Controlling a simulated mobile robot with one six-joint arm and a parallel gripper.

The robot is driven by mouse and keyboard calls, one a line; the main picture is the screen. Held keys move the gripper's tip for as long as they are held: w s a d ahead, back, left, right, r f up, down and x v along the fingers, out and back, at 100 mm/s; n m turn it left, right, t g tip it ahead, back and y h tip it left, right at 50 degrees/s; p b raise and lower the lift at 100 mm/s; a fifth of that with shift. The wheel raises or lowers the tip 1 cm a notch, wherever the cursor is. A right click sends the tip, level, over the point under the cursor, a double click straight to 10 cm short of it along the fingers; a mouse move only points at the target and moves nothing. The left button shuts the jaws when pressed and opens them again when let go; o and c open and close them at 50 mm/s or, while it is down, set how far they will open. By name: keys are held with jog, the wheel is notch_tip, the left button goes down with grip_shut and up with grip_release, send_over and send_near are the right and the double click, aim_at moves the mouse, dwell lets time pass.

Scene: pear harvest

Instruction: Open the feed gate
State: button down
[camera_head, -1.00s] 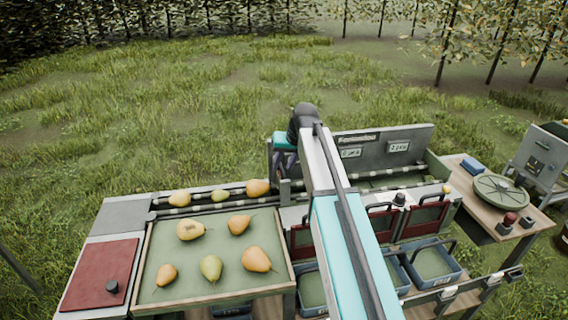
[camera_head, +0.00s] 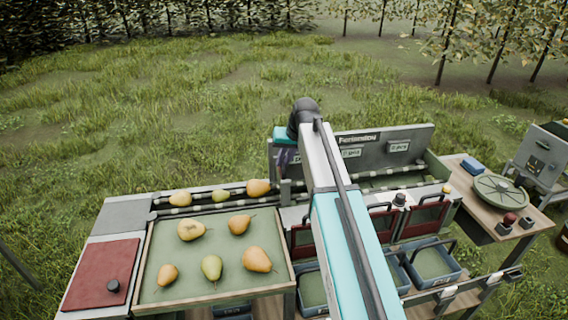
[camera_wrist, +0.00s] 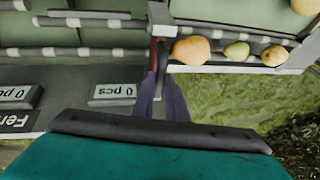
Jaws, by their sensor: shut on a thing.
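The feed gate (camera_head: 286,190) is a small grey upright piece between the roller lane with pears and the counting section on the right. In the wrist view the gate (camera_wrist: 160,27) stands at top centre, beside the lane's end. My gripper (camera_wrist: 160,85) has its dark purple fingers close together at the gate, shut on what looks like its narrow, dark reddish handle. The fingers hide most of the grip. In the head view my gripper (camera_head: 284,157) is partly hidden behind my wrist and arm, just above and behind the gate.
Three pears (camera_head: 220,195) lie in the lane left of the gate. A tray (camera_head: 148,265) of several pears is in front. A grey panel (camera_head: 400,146) with count displays stands behind on the right. Blue crates (camera_head: 433,262) sit below. Grass behind is open.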

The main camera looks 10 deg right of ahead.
notch_tip(320, 180, up, 6)
jog(key=shift+f+p, duration=0.15)
jog(key=shift+p, duration=0.45)
jog(key=c, duration=1.8)
grip_release()
jog(key=shift+f, duration=0.1)
jog(key=shift+o, duration=0.2)
jog(key=b+v, duration=0.3)
jog(key=v, duration=1)
jog(key=shift+r, duration=0.4)
jog(key=shift+s, duration=0.15)
jog(key=shift+s+d, duration=0.1)
